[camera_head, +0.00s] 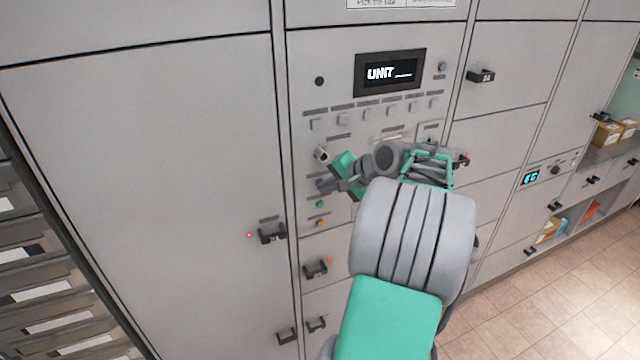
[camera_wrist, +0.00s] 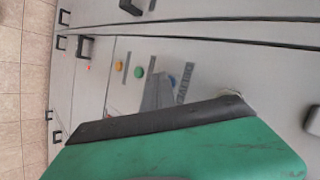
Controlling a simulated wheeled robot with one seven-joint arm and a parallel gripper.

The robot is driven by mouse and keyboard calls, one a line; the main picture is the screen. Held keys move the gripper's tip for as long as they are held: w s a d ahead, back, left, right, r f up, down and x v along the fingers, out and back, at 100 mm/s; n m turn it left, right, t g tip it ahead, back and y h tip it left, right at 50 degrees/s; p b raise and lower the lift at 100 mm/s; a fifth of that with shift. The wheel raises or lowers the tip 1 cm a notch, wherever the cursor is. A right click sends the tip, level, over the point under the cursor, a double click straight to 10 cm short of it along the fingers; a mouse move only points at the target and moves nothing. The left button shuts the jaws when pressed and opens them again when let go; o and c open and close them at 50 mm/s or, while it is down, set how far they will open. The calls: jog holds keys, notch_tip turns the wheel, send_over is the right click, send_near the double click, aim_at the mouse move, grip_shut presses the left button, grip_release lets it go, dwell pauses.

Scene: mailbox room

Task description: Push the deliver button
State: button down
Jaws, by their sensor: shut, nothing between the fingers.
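The control panel shows a dark display (camera_head: 390,72) reading "UNIT". In the wrist view, a label reading "DELIVER" (camera_wrist: 184,84) sits beside a blue button (camera_wrist: 172,79), which is partly hidden by my gripper. My gripper (camera_head: 325,186) is shut and empty, with its tip at or very near the blue button; I cannot tell whether it touches. Its grey fingers also show in the wrist view (camera_wrist: 156,92), pointing at the panel. A green button (camera_head: 320,204) and an orange button (camera_head: 320,223) lie below the tip in the head view.
A knob or key-like fitting (camera_head: 322,154) sticks out just above the gripper. A row of small square buttons (camera_head: 366,115) runs under the display. Locker doors with black handles (camera_head: 271,232) surround the panel. Open tiled floor (camera_head: 545,315) lies at lower right.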

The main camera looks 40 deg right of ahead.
jog(key=shift+s+a, duration=0.25)
jog(key=shift+s, duration=0.5)
jog(key=shift+s+a, duration=0.25)
jog(key=shift+s, duration=0.55)
jog(key=shift+s+a, duration=0.2)
jog(key=shift+s, duration=0.6)
jog(key=shift+s+a, duration=0.25)
jog(key=shift+s, duration=0.55)
